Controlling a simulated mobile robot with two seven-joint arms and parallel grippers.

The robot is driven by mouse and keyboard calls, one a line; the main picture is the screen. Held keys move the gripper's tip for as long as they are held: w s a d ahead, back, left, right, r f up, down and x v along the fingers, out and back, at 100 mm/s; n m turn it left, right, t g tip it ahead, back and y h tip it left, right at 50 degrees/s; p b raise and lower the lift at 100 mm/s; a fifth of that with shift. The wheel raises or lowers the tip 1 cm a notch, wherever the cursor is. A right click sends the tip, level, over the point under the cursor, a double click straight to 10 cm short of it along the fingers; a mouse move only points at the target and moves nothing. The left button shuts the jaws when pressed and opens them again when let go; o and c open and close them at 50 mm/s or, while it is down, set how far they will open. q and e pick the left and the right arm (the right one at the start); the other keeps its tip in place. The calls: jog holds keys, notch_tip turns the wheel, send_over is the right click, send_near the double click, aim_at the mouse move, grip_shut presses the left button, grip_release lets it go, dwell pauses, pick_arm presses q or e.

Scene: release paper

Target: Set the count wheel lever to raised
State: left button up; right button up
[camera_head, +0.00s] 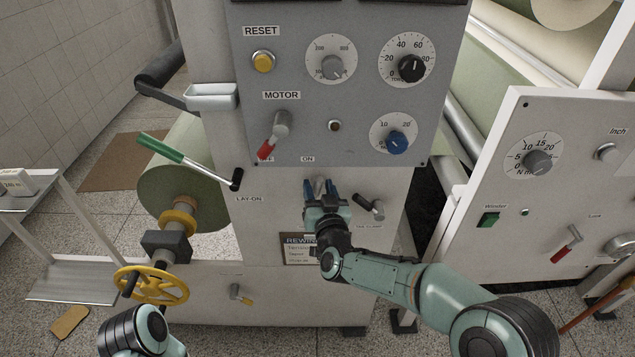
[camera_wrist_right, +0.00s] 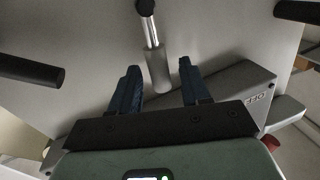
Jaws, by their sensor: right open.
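A small lever (camera_head: 318,186) stands on the white machine front below the grey control panel; its label is hidden, so I cannot read whether it is the count wheel lever. In the right wrist view this lever (camera_wrist_right: 159,72) has a black pivot, a metal shaft and a grey grip. My right gripper (camera_head: 320,184) is at it, with blue fingers open. In the wrist view the fingers (camera_wrist_right: 160,82) stand on either side of the grip's end, with gaps visible on both sides. My left gripper is out of view; only part of my left arm shows at lower left.
The grey panel (camera_head: 350,100) juts out above my right gripper. A dark-gripped lever (camera_head: 370,207) is close on the right. The green-handled lay-on lever (camera_head: 188,160) and yellow handwheel (camera_head: 150,285) are on the left. A small lever (camera_head: 240,294) sits lower down.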

jog(key=shift+w+a, duration=0.2)
jog(key=shift+w, duration=0.8)
grip_shut()
